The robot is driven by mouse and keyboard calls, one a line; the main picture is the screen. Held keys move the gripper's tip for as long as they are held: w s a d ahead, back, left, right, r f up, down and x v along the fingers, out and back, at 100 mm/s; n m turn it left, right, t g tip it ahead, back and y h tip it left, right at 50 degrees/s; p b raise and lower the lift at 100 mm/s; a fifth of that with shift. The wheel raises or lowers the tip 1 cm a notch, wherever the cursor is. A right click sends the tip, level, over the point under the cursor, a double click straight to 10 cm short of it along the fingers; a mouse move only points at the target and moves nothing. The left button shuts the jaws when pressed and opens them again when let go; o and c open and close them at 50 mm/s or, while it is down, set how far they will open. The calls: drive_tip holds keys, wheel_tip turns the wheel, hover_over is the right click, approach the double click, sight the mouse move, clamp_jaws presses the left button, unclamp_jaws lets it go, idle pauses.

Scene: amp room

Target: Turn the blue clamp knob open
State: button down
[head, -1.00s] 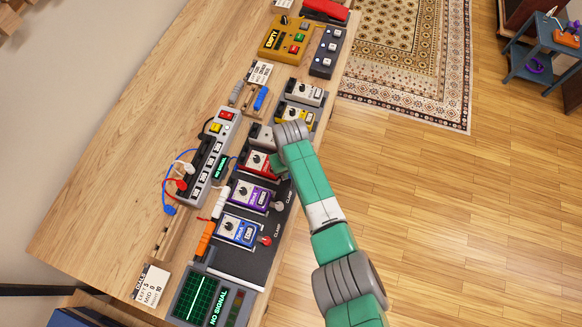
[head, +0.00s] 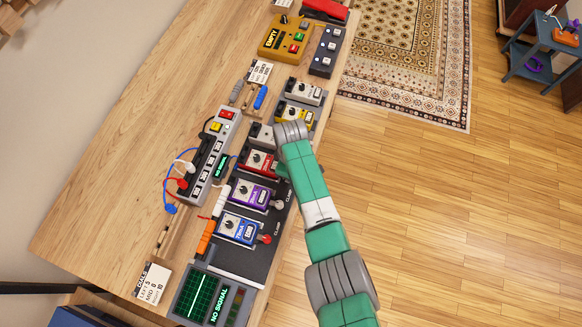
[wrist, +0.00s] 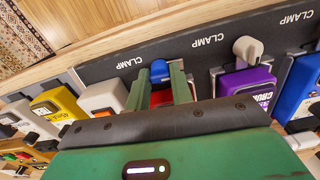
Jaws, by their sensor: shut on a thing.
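The blue clamp knob (wrist: 159,70) sits at the edge of the dark pedalboard (wrist: 205,63), under a "CLAMP" label, in the wrist view. My gripper (wrist: 161,84) is shut on it, with one green finger on each side. The red pedal (wrist: 161,98) shows between the fingers behind the knob. In the head view the red pedal (head: 259,161) is partly covered by my arm, and the blue knob is hidden there.
A purple pedal (head: 250,194) with a grey clamp knob (head: 279,205) and a blue pedal (head: 238,228) with a red knob (head: 265,239) stand close by. A yellow pedal (wrist: 57,104) is on the other side. A power strip (head: 214,155) lies behind the pedals.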

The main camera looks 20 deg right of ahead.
drive_tip(key=shift+r+n, duration=0.1)
drive_tip(key=shift+n, duration=0.4)
drive_tip(key=c, duration=1.5)
unclamp_jaws()
drive_tip(key=shift+c, duration=0.2)
wheel_tip(320, 180, up, 8)
drive_tip(key=shift+f+p, duration=0.1)
drive_tip(key=shift+p, duration=1)
